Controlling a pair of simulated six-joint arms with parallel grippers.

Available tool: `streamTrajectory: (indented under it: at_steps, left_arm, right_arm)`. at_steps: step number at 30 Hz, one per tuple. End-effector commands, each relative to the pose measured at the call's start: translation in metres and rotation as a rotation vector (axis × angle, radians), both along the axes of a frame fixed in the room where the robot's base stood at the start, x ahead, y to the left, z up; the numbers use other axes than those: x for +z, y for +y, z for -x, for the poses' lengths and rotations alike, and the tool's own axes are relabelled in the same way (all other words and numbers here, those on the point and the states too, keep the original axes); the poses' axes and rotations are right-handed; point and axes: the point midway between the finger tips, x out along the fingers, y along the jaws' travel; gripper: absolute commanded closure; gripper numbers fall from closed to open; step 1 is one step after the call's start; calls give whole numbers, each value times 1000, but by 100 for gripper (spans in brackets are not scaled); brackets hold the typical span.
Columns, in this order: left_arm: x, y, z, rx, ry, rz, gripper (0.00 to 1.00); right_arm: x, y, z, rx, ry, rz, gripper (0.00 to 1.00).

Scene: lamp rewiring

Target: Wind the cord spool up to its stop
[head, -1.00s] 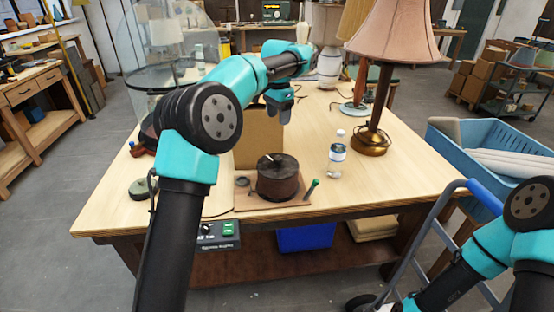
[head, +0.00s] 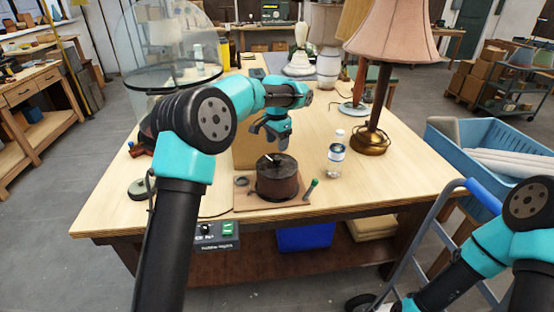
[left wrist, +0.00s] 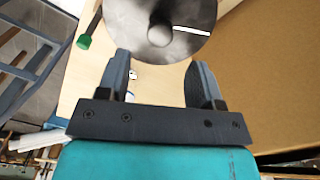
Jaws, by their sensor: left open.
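The cord spool (head: 277,182) is a dark brown drum standing upright on a small wooden board (head: 243,203) near the table's front edge. Its flat metallic top has a round centre knob and a white mark. The left wrist view shows this top (left wrist: 135,28) just ahead of the fingers. My left gripper (head: 262,132) is open and empty, above and slightly behind the spool, apart from it. In the left wrist view its fingers (left wrist: 159,62) are spread with nothing between them. My right gripper is out of view. Any stop on the spool cannot be made out.
A green-handled piece (head: 312,188) stands at the board's right. A clear bottle (head: 337,158) is right of the spool, and a cardboard panel (head: 245,152) is behind it. A brass-based lamp (head: 371,141) stands farther right. A glass dome (head: 165,55) is at the left.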

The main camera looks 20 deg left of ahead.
Motion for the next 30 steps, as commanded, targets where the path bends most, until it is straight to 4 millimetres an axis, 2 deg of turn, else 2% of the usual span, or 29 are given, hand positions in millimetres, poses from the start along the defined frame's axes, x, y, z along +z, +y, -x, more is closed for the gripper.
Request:
streamTrajectory:
  at_steps: [6, 13, 18, 25, 30]
  left_arm:
    - [-39, 0, 0, -1, 3, -1, 40]
    - [-68, 0, 0, 0, 1, -1, 40]
    - [-75, 0, 0, 0, 0, 0, 40]
    - [-75, 0, 0, 0, 0, 0, 40]
    - [-75, 0, 0, 0, 0, 0, 55]
  right_arm:
    - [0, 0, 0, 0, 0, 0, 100]
    - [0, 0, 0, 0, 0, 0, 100]
    - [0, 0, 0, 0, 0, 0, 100]
    - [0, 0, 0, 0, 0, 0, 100]
    - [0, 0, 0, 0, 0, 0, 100]
